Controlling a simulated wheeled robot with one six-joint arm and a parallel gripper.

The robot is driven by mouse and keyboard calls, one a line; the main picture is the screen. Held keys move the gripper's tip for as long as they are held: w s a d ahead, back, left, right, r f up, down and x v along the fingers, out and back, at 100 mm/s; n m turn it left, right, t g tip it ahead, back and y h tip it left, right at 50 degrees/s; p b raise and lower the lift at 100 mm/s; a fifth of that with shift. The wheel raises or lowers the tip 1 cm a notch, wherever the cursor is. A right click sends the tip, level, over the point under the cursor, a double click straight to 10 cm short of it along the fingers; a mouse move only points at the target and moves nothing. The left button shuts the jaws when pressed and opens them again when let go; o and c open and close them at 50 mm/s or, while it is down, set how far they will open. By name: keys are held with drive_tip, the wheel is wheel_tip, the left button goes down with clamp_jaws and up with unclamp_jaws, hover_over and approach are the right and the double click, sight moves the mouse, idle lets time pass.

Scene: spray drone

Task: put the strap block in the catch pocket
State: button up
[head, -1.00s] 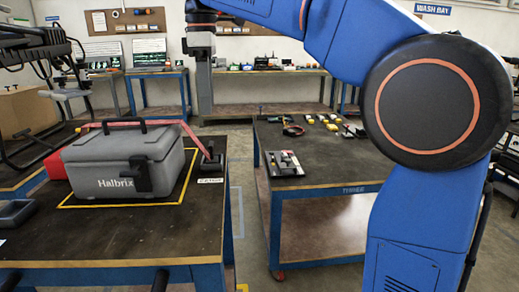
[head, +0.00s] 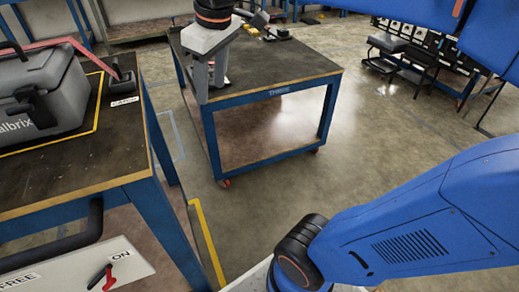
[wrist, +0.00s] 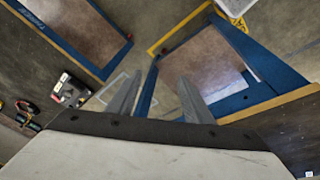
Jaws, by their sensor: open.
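The red strap (head: 55,43) runs over the grey case (head: 62,98) on the left bench. At its right end a dark upright piece, perhaps the strap block (head: 115,67), stands at the small black catch pocket (head: 122,87), behind a CATCH label. I cannot tell whether the block is inside the pocket or only beside it. My gripper (head: 210,84) points down, right of the bench and in front of the dark-topped trolley. In the wrist view my gripper (wrist: 158,98) has its fingers apart with nothing between them. Neither block nor pocket is clear there.
The trolley (head: 270,68) stands right of the bench, with a floor gap between. A yellow line (head: 207,245) marks the floor. A white panel (head: 75,275) with a red lever sits lower left, marked FREE and ON. Stools (head: 385,50) stand back right; the middle floor is clear.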

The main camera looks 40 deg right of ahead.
drive_tip(key=s+d+f+m+t, duration=0.1)
drive_tip(key=s+d+f+m, duration=0.1)
drive_tip(key=s+f, duration=0.3)
drive_tip(key=s+d+f+m, duration=0.3)
drive_tip(key=s+f, duration=0.3)
drive_tip(key=f, duration=0.5)
drive_tip(key=shift+d+f+m+t, duration=0.3)
drive_tip(key=shift+m+t, duration=0.1)
drive_tip(key=shift+m, duration=0.1)
